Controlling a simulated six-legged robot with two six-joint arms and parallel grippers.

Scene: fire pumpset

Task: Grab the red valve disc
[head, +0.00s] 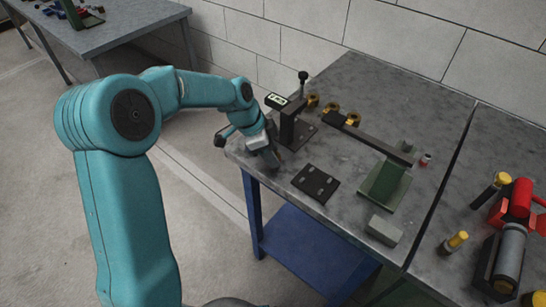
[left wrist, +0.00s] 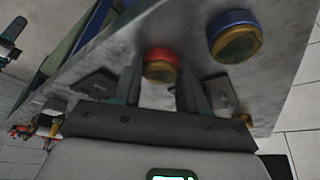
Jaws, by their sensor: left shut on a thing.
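The red valve disc (left wrist: 160,56), with a gold-coloured body under its red rim, shows in the left wrist view between the two fingers of my left gripper (left wrist: 160,80). The gripper is shut on it. In the head view my left gripper (head: 271,158) is low at the left end of the grey workbench, beside a black stand, and the disc is hidden there. A blue-rimmed disc (left wrist: 234,36) is to the right of the red one in the left wrist view. My right gripper is not in view.
The black stand (head: 297,128) is close to the gripper on the workbench (head: 345,88). A dark plate (head: 316,184), a green bracket (head: 384,187) and a grey block (head: 384,230) lie nearer the front. A red-and-grey pump assembly (head: 511,245) is at the right.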

